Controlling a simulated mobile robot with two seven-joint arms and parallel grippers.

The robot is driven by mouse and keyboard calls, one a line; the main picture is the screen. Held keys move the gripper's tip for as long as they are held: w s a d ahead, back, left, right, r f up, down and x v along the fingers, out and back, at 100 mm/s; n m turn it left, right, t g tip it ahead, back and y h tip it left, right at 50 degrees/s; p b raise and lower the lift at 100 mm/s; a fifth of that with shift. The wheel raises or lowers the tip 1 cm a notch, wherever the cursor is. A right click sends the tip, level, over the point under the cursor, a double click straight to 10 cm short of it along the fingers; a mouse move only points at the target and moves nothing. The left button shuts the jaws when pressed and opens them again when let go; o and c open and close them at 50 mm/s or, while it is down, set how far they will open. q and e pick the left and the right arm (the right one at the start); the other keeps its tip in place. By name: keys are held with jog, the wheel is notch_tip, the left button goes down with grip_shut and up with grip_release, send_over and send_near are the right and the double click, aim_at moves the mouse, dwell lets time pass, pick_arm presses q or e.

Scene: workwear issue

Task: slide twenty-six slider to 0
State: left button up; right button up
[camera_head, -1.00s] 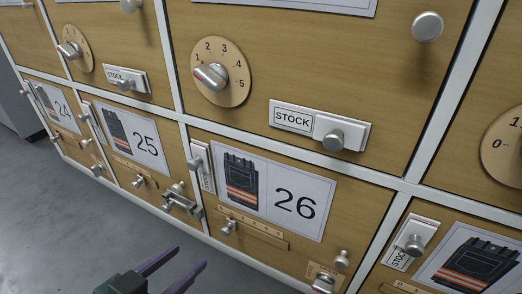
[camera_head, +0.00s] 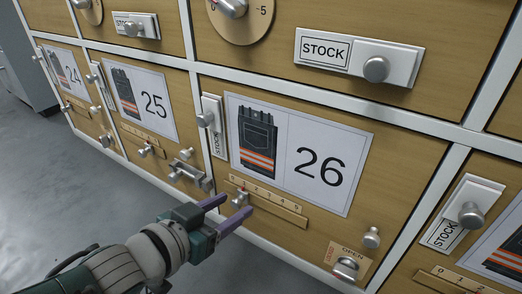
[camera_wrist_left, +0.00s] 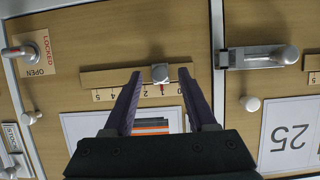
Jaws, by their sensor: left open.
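The twenty-six slider is a small silver knob (camera_head: 240,197) on a wooden rail (camera_head: 275,209) below the 26 picture card. In the left wrist view the knob (camera_wrist_left: 160,73) stands beside the 1 with a red mark under it; the 0 is just to its right there. My left gripper (camera_head: 236,205) is open, its purple fingertips at the knob. In the left wrist view the fingers (camera_wrist_left: 159,76) lie on either side of the knob, with gaps. The left finger hides part of the scale. My right gripper is not in view.
Door 26 also has a STOCK slide (camera_head: 212,125) at its left, a round knob (camera_head: 371,238) and an OPEN latch (camera_head: 346,268) at lower right. A silver handle (camera_head: 190,172) on door 25 is close to my left gripper. Grey floor lies below.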

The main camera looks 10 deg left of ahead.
pick_arm(q)
jog(key=shift+c, duration=0.3)
grip_shut()
dwell(1.1)
